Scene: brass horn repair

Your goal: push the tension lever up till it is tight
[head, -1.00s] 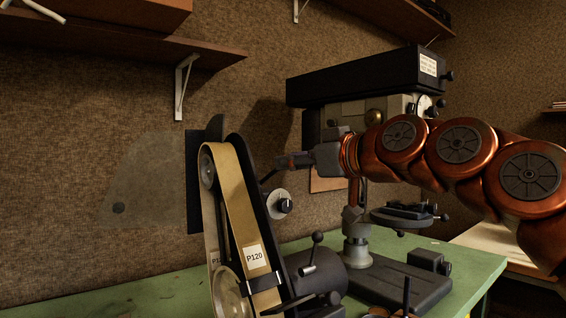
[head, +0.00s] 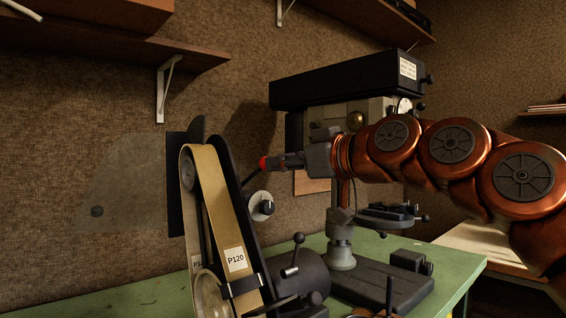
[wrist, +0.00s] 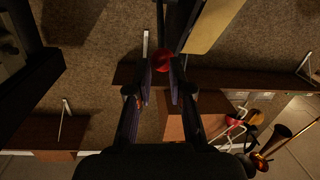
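The belt grinder (head: 219,200) stands on the green bench with its P120 belt upright. Its tension lever (head: 253,178) is a thin black rod slanting up to the right, ending in a red knob (head: 263,163). My gripper (head: 277,161) points left, level with the knob and just right of it. I cannot tell whether the knob touches a finger.
A dial (head: 262,206) sits below the lever. A drill press (head: 345,82) stands close behind my arm. A ball-ended handle (head: 296,252) rises lower on the grinder. A wall shelf (head: 120,65) hangs upper left.

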